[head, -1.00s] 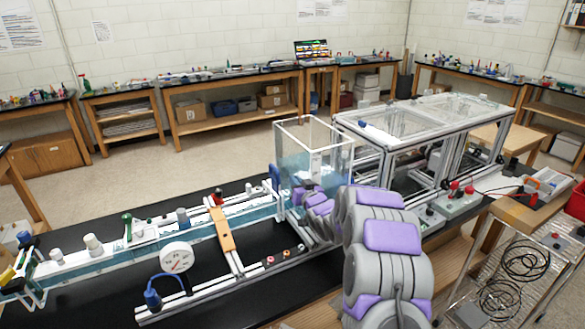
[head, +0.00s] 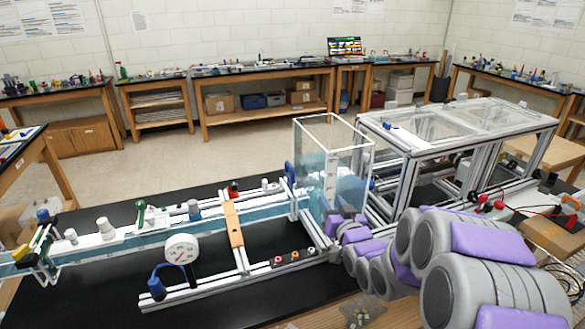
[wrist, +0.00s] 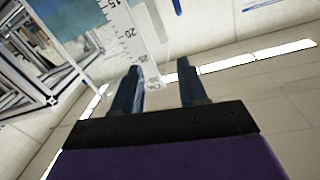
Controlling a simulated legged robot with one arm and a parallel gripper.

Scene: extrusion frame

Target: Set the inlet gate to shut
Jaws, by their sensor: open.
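My gripper shows in the wrist view (wrist: 158,68) with its two dark fingers apart and nothing between them. In the head view my arm reaches to the front of the clear inlet tank (head: 335,170), and I cannot make out the fingertips there. The tank holds blue water and stands at the right end of the flume channel (head: 185,224). A white ruler scale (wrist: 125,35) shows beyond the fingers in the wrist view. A blue upright part (head: 289,174) stands where the channel meets the tank. I cannot tell for sure which part is the inlet gate or how it is set.
An aluminium extrusion frame (head: 465,130) with clear panels stands right of the tank. A round dial gauge (head: 182,250) and an orange bar (head: 233,224) are at the channel's front. The black bench top (head: 225,305) has bare room in front.

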